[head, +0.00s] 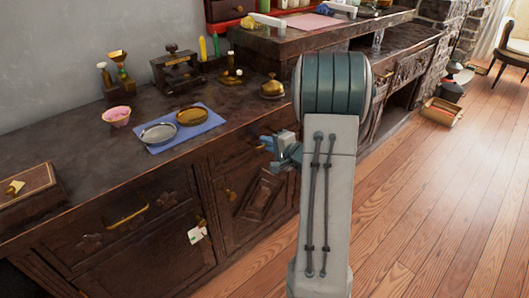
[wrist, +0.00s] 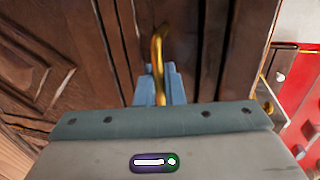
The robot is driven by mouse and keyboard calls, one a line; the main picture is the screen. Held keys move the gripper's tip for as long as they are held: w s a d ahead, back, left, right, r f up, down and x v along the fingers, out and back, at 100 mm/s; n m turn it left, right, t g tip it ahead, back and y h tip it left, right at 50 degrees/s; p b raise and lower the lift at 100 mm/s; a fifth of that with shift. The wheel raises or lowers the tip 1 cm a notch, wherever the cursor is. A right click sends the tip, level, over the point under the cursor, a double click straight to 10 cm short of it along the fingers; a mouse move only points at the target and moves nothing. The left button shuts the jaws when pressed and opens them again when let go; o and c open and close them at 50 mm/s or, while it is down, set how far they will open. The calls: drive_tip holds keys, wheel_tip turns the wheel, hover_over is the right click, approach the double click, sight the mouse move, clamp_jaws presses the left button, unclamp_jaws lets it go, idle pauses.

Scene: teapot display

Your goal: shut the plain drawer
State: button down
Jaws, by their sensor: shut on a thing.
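The plain drawer (head: 228,160) is a dark wood front under the counter edge, left of my arm in the head view. Its curved brass handle (wrist: 157,48) stands upright in the wrist view, on a smooth wood face (wrist: 128,40). My gripper (wrist: 158,82) is shut on this handle, with a blue-grey finger on each side of it. In the head view my gripper (head: 272,146) is at the drawer front, beside my arm. My arm hides the right part of the front, and I cannot tell how far out the drawer stands.
A diamond-carved door (head: 263,195) is below the drawer. A carved drawer with a brass bar (head: 127,212) is at left. A blue mat (head: 160,147) with dishes, a pink bowl (head: 117,116) and a brass bell (head: 272,87) stand on the counter. The wood floor (head: 430,200) at right is clear.

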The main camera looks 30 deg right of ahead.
drive_tip(key=shift+w+r, duration=0.1)
drive_tip(key=shift+w, duration=0.05)
drive_tip(key=c, duration=1.6)
unclamp_jaws()
drive_tip(key=shift+w+a, duration=0.1)
drive_tip(key=shift+c, duration=0.2)
drive_tip(key=shift+s+d, duration=0.2)
drive_tip(key=shift+s, duration=0.2)
drive_tip(key=p+v, duration=0.2)
drive_tip(key=v, duration=1.1)
drive_tip(key=shift+p, duration=0.35)
